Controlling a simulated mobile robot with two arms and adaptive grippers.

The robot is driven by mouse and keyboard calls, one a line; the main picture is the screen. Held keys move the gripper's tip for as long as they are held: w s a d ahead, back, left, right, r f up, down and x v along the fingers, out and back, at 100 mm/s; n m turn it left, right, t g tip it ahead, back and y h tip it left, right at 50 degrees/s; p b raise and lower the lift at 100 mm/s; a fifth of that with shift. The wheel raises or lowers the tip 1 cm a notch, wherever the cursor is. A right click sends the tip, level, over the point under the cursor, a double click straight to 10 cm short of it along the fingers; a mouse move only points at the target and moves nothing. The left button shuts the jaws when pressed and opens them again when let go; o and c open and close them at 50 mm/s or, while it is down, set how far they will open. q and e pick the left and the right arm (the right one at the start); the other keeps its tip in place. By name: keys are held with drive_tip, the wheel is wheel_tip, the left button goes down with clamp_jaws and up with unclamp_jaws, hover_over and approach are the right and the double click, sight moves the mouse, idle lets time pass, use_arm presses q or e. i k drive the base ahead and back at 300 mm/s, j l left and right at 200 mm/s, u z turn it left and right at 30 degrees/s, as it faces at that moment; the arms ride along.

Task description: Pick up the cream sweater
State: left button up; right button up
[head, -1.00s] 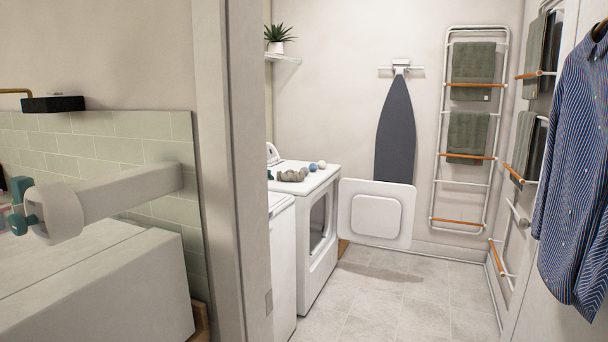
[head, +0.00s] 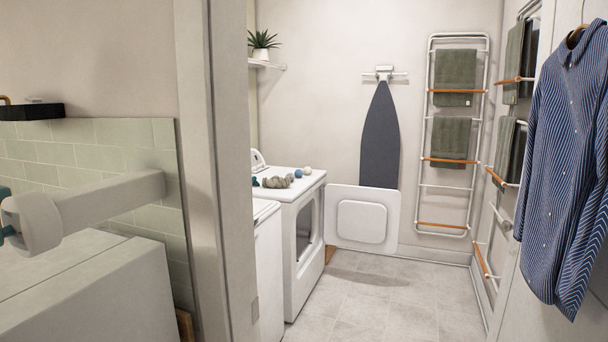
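I cannot make out a cream sweater for sure in this view. A small crumpled beige-grey thing (head: 278,182) lies on top of the white dryer (head: 306,228); it is too small to tell what it is. Blue and pale balls lie beside it. The dryer's door (head: 362,220) stands open to the right.
A door frame (head: 212,180) stands close at left. A striped blue shirt (head: 568,160) hangs close at right. The tiled floor (head: 365,295) between is clear.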

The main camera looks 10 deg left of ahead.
sight(276, 181)
drive_tip(key=i+z, duration=0.2)
drive_tip(key=i, duration=0.8)
drive_tip(key=i+u, duration=0.15)
drive_tip(key=i, duration=0.8)
drive_tip(key=i+l+u, duration=0.1)
drive_tip(key=i, duration=0.85)
drive_tip(key=l, duration=0.1)
